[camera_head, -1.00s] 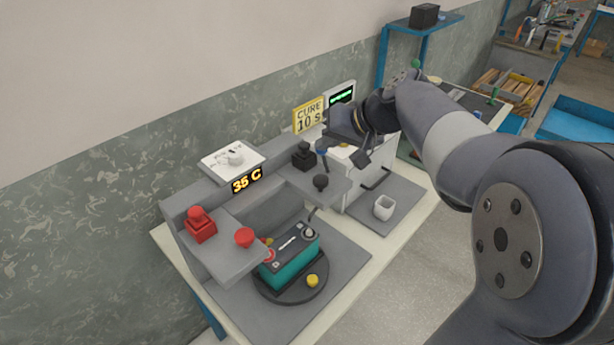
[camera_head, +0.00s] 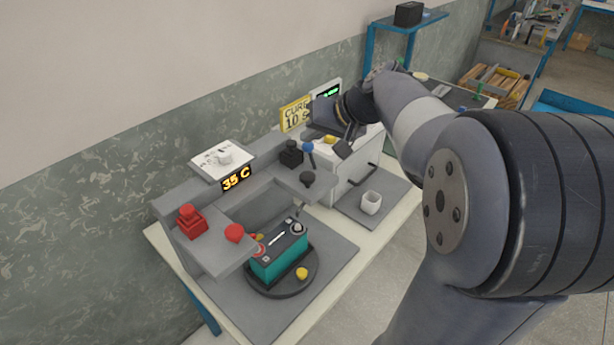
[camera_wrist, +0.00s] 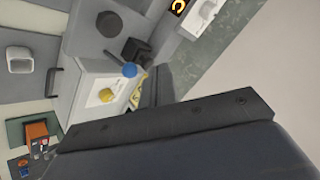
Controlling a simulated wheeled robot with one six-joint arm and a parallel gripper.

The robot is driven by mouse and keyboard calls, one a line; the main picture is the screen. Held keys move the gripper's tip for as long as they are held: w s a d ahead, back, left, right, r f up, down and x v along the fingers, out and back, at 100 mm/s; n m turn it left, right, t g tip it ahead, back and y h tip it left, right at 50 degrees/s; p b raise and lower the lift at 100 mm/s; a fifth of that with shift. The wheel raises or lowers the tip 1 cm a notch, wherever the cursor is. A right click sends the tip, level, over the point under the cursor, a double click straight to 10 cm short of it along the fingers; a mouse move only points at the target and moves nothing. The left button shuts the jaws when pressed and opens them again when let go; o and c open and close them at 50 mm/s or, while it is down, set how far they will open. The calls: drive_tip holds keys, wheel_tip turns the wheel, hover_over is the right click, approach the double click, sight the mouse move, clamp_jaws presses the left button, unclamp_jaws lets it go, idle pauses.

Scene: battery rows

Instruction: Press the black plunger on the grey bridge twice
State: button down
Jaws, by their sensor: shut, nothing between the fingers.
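A round black plunger (camera_head: 307,179) stands near the front edge of the right part of the grey bridge (camera_head: 262,165). A black block with a knob on top (camera_head: 291,154) stands behind it. In the wrist view the plunger (camera_wrist: 109,24) and the black block (camera_wrist: 133,50) show at the upper left. My gripper (camera_head: 343,149) is shut and empty, to the right of the plunger, apart from it, near the white box. In the wrist view dark gripper parts fill the lower middle and their tips are hard to make out.
A red knob (camera_head: 234,233) and red block (camera_head: 190,222) stand on the bridge's left part. A teal battery (camera_head: 279,256) sits on a round turntable below. A blue ball-ended lever (camera_head: 308,147) is close to my gripper. A white cup (camera_head: 371,203) stands right.

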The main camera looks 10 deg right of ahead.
drive_tip(key=b, duration=0.4)
hover_over(307, 175)
drive_tip(key=s, duration=0.1)
drive_tip(key=f, duration=0.6)
drive_tip(key=shift+d+f, duration=0.2)
drive_tip(key=shift+d, duration=0.2)
drive_tip(key=shift+f+b, duration=0.65)
idle(0.4)
drive_tip(key=shift+f+b, duration=0.45)
drive_tip(key=shift+b, duration=0.1)
drive_tip(key=shift+f+b, duration=0.95)
drive_tip(key=shift+f, duration=0.05)
idle(0.8)
idle(0.3)
drive_tip(key=shift+r+p, duration=1)
drive_tip(key=shift+r, duration=0.45)
drive_tip(key=shift+r, duration=0.15)
drive_tip(key=shift+r+p, duration=1.75)
drive_tip(key=shift+r, duration=0.6)
